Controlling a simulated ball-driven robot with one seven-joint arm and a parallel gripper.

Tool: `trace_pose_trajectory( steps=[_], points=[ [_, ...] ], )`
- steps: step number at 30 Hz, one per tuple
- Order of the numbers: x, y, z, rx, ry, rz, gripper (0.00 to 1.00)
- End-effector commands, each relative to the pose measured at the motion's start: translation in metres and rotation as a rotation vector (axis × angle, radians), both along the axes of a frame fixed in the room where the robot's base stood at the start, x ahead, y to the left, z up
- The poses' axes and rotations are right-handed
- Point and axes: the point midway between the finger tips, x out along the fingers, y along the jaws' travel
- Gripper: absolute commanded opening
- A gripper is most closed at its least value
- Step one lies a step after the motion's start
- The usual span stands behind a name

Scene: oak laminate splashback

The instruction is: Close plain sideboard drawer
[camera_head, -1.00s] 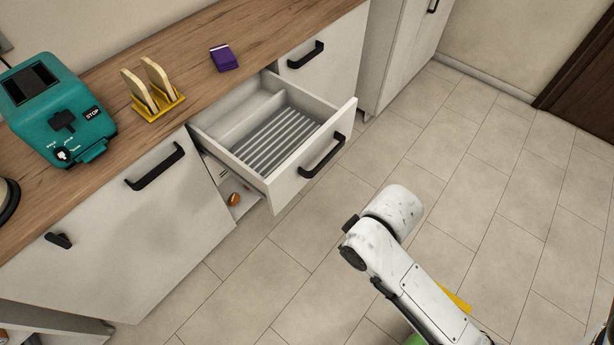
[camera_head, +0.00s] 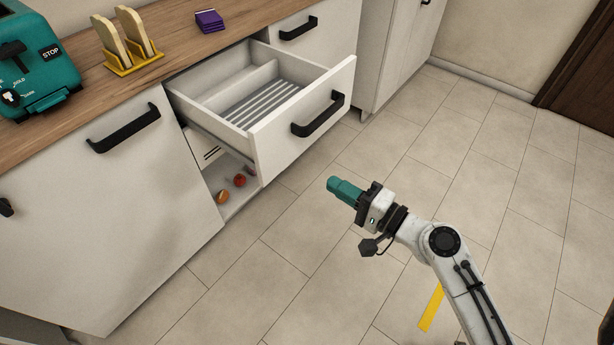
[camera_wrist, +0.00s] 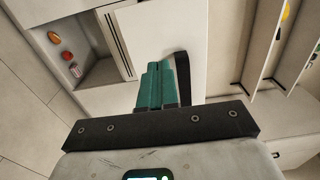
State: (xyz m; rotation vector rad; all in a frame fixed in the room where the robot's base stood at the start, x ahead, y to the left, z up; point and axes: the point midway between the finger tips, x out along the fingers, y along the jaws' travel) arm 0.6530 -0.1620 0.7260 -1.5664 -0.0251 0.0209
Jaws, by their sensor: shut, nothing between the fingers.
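The sideboard drawer (camera_head: 294,122) is pulled well out, with a white front, a black bar handle (camera_head: 319,115) and a ribbed grey floor inside. My gripper (camera_head: 334,184) has teal fingers, which are shut with nothing between them. It is in front of the drawer and apart from it, lower in the head view and a little right of the handle. In the wrist view the fingers (camera_wrist: 156,84) point toward the white drawer front (camera_wrist: 150,35), and the black handle (camera_wrist: 182,75) shows just right of them.
Below the drawer is an open compartment with several small items (camera_head: 239,180). The wooden counter (camera_head: 183,45) holds a teal toaster (camera_head: 45,75), a yellow rack (camera_head: 130,62) with two slices, and a purple box (camera_head: 209,20). A yellow strip (camera_head: 431,307) shows beside my arm. Tiled floor lies clear to the right.

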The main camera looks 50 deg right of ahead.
Motion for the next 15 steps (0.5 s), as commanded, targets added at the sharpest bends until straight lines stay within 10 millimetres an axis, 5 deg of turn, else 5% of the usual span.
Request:
trace_pose_trajectory(
  steps=[15],
  points=[
    [0.092,0.005,0.003,-0.004,0.000,0.006,0.00]
  ],
)
